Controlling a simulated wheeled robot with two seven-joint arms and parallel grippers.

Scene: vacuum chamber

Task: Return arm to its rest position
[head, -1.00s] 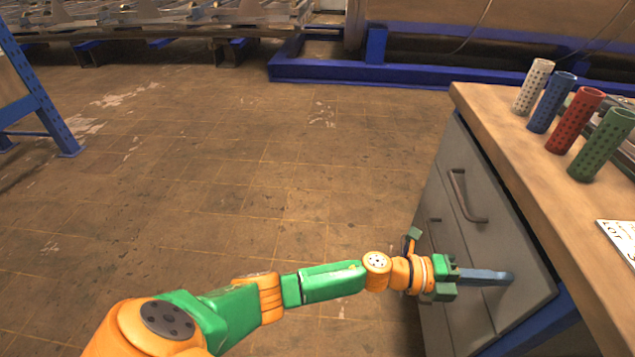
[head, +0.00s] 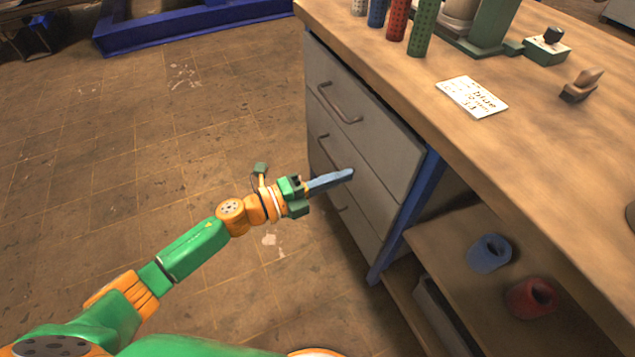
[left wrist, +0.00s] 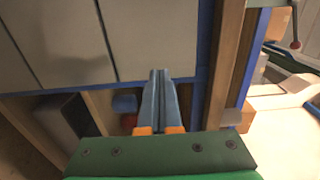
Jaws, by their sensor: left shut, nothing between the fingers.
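My left arm reaches in from the lower left in the head view. Its gripper (head: 340,177) is shut and empty, its blue-grey fingers together in front of the grey drawer cabinet (head: 385,125). I cannot tell whether the fingertips touch the drawer front. In the left wrist view the shut fingers (left wrist: 158,80) point toward the drawer fronts (left wrist: 150,38) and the blue frame edge. The drawers look closed. My right gripper does not show.
The wooden workbench (head: 545,125) carries several perforated cylinders, a white card (head: 472,97) and a wooden-handled tool (head: 582,84). A lower shelf holds a blue roll (head: 489,253) and a red roll (head: 531,297). Open floor (head: 150,130) lies left of the cabinet.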

